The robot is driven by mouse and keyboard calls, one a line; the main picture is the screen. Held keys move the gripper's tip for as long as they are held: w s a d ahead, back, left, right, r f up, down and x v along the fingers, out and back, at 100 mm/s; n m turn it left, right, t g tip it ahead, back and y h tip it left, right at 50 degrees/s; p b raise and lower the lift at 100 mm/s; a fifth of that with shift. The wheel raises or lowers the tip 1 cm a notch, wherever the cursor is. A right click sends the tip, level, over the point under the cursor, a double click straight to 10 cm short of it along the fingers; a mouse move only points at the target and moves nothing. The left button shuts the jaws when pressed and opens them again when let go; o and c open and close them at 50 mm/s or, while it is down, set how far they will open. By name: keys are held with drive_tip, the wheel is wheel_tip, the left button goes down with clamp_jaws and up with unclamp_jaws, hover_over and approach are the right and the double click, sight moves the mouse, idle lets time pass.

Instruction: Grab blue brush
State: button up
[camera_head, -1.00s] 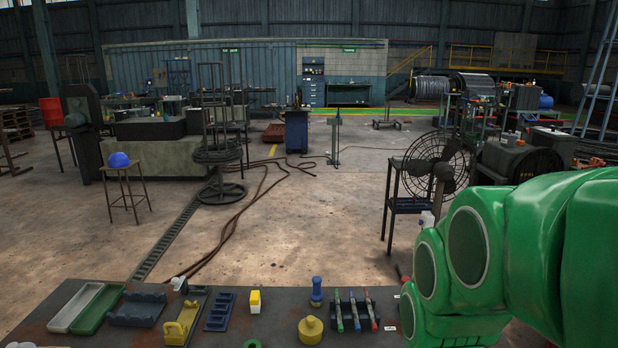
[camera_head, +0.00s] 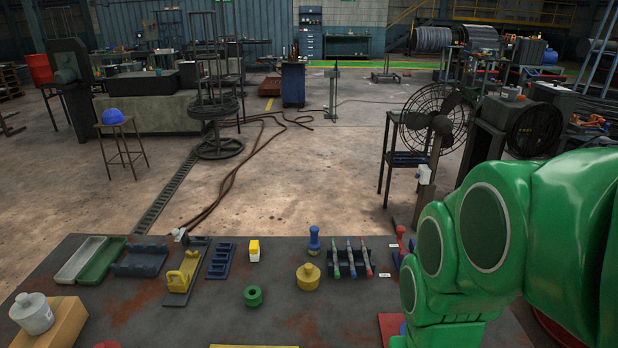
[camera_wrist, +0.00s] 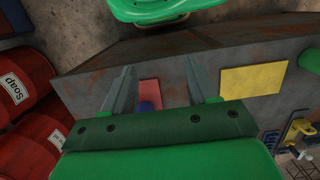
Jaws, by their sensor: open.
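The slim brush- or marker-like tools stand in a dark rack (camera_head: 344,272) on the table in the head view. The middle one, the blue brush (camera_head: 351,259), is between a green one (camera_head: 337,261) and a red one (camera_head: 366,258). My gripper (camera_wrist: 158,75) is open and empty in the wrist view, its two grey fingers apart above the table. Between the fingers shows a red pad (camera_wrist: 149,88) with a small blue object (camera_wrist: 146,106) on it, partly hidden by the gripper body. The brush rack is not recognisable in the wrist view.
The table (camera_head: 170,318) also carries a blue knobbed tool (camera_head: 314,240), a yellow weight (camera_head: 308,277), a green ring (camera_head: 253,296) and trays (camera_head: 82,260). A yellow pad (camera_wrist: 250,80) lies right of my fingers. Red soap barrels (camera_wrist: 25,85) stand beyond the table edge.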

drive_tip(key=w+a+m+y, duration=0.4)
drive_tip(key=w+a+y, duration=0.2)
drive_tip(key=w+a, duration=0.85)
drive_tip(key=m+t+y, duration=0.5)
drive_tip(key=m+t, duration=0.5)
drive_tip(key=m, duration=1.1)
hover_over(310, 241)
drive_tip(key=s+d, duration=0.4)
drive_tip(key=d, duration=0.1)
wheel_tip(310, 241, down, 16)
drive_tip(key=shift+w+f, duration=0.15)
drive_tip(key=shift+w+d+f+x, duration=0.1)
drive_tip(key=shift+x, duration=1.2)
drive_tip(key=shift+w+d+f+x, duration=0.1)
drive_tip(key=shift+x, duration=1.15)
drive_tip(key=shift+w+d+f+x, duration=0.1)
drive_tip(key=shift+d+x, duration=0.05)
drive_tip(key=shift+x, duration=1.15)
drive_tip(key=shift+s, duration=0.1)
clamp_jaws()
drive_tip(key=shift+r, duration=0.1)
